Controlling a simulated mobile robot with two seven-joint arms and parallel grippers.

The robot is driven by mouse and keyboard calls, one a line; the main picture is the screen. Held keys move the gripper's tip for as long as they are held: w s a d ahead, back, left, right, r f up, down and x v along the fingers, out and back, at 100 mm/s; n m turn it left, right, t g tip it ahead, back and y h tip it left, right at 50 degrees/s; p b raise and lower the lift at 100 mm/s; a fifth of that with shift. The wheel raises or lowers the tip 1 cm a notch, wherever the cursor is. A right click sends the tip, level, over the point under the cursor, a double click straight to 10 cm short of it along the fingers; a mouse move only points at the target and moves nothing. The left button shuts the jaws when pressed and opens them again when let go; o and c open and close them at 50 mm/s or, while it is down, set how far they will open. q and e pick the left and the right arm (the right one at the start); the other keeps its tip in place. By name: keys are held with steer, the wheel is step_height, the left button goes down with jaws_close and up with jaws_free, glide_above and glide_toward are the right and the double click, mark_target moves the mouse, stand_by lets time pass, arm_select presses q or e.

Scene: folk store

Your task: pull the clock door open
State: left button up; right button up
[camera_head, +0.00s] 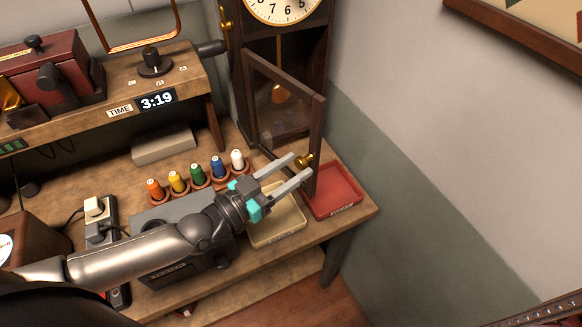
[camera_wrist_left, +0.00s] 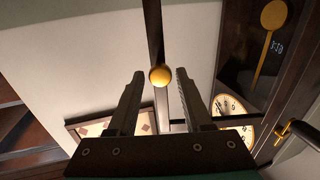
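The tall dark wooden clock (camera_head: 285,45) stands at the back right of the bench, with its white dial and brass pendulum (camera_head: 279,94) visible. Its framed glass door (camera_head: 318,130) stands partly open, its free edge swung out from the case. A round brass knob (camera_head: 304,160) sits on that edge; it also shows in the left wrist view (camera_wrist_left: 160,75). My left gripper (camera_head: 301,166) is open at the knob. In the left wrist view, the fingers are on either side of the knob, with gaps. My right gripper is not in view.
A red tray (camera_head: 348,205) and a cream tray (camera_head: 290,236) lie below the door. Several coloured spools (camera_head: 198,173) stand in a row left of the gripper. A shelf with a time display (camera_head: 157,100) is at the left. The wall is close on the right.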

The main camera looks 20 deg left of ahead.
arm_select(q)
steer(key=shift+o, duration=1.2)
steer(key=shift+a, duration=0.1)
steer(key=v, duration=1.5)
